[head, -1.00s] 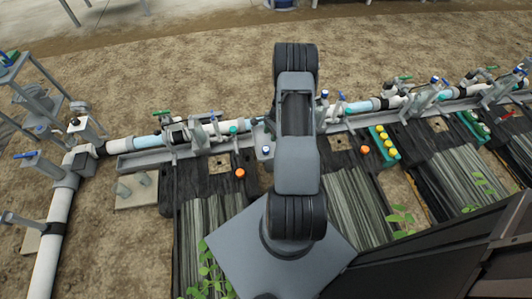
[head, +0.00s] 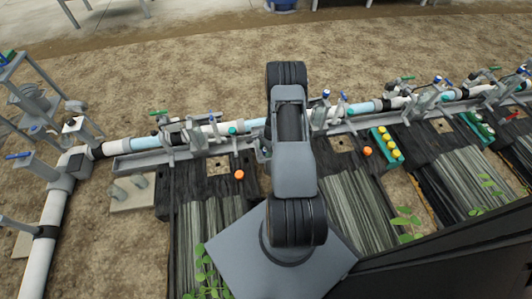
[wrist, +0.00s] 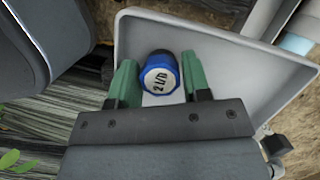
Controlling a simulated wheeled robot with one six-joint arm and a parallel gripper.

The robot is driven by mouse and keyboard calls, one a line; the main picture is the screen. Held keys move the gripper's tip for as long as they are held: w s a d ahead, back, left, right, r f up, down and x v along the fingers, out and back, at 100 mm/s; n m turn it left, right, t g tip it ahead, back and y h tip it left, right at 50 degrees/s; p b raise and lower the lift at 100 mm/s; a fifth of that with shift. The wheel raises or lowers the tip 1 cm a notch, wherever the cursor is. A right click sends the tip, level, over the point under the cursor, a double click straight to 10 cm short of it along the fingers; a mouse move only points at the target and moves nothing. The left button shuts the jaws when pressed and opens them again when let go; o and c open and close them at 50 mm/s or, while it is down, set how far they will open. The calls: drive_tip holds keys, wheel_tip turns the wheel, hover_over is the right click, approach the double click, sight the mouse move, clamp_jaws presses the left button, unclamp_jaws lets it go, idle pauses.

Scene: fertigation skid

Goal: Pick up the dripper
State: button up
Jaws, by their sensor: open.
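The dripper (wrist: 160,75) shows in the wrist view as a short blue cylinder with a white face marked "2 L/h". It sits in a light grey tray (wrist: 245,70). My gripper (wrist: 157,82) has its two green fingers open, one on each side of the dripper. A narrow gap seems to show on both sides; contact is hard to tell. In the head view my arm hides the gripper and the dripper.
Pipes with valves (head: 150,143) run along a grey trough. An orange cap (head: 239,174) and another orange cap (head: 367,151) lie on the dark beds. A green rack (head: 378,138) holds several yellow pieces. Plants grow at the front.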

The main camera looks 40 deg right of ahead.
drive_tip(key=shift+f, duration=0.1)
drive_tip(key=shift+c, duration=0.2)
drive_tip(key=c, duration=0.5)
